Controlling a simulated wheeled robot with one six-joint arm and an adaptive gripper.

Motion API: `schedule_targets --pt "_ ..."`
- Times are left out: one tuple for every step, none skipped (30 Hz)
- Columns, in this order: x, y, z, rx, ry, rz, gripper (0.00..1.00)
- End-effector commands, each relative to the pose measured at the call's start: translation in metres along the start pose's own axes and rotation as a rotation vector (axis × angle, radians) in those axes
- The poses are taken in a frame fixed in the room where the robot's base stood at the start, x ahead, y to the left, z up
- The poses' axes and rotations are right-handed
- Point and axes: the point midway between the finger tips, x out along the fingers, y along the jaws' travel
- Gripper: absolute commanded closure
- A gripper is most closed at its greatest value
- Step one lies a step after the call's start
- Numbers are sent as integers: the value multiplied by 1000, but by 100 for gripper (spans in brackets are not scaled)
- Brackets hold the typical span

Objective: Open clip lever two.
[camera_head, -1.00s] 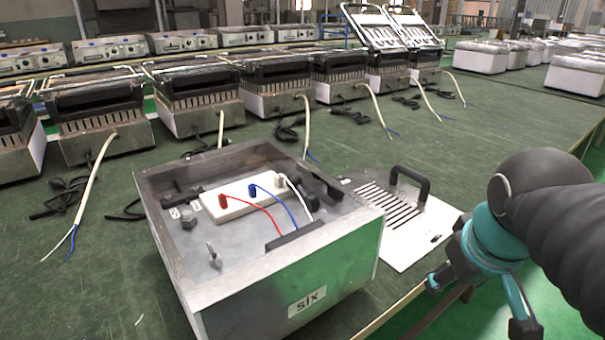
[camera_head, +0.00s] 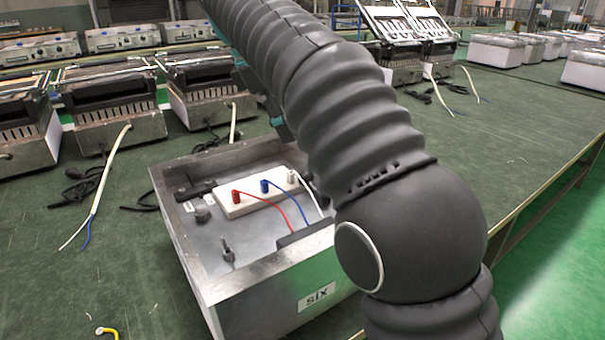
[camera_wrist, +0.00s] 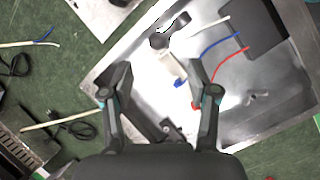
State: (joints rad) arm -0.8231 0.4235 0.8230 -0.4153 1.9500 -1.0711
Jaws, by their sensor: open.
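The open metal box labelled "six" (camera_head: 318,298) stands on the green table. Inside it is a white terminal block (camera_head: 248,203) with a red clip (camera_head: 236,196), a blue clip (camera_head: 265,186) and a white clip (camera_head: 293,177) in a row, each with a wire of its colour. I cannot tell which clip is number two or how its lever stands. In the wrist view my gripper (camera_wrist: 154,76) is open and empty over the box. The blue clip (camera_wrist: 180,84) shows between its fingers, and the red clip (camera_wrist: 195,105) is close by the right finger.
Posts and dark parts (camera_head: 228,250) stand inside the box around the block. Its metal walls rise around them. Several similar units (camera_head: 107,111) with loose cables stand behind.

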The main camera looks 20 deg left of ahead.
Motion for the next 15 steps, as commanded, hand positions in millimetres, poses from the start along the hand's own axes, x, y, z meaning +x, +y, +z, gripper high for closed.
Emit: schedule_targets --pt "-3 0 -11 -31 -7 -1 40" --pt "-5 0 -15 -43 -10 -1 40" --pt "-6 -1 -19 -59 -15 -3 40" --pt "-7 -2 -22 -67 -18 -3 40" --pt "-8 -2 -23 -73 -20 -4 40" --pt "-8 -2 -24 -77 -21 -4 40" --pt "-7 -2 -25 -80 -22 -4 40" --pt "-6 -2 -25 -81 -23 -5 40" --pt "-4 -2 -25 -81 -24 -6 40" --pt "-2 -2 -25 -81 -24 -7 40" --pt "1 -2 -25 -81 -24 -7 40" --pt "4 -2 -24 -81 -24 -8 40" --pt "8 -2 -24 -81 -24 -9 40" --pt "11 -2 -24 -81 -24 -9 40" --pt "16 -2 -24 -80 -24 -10 40"
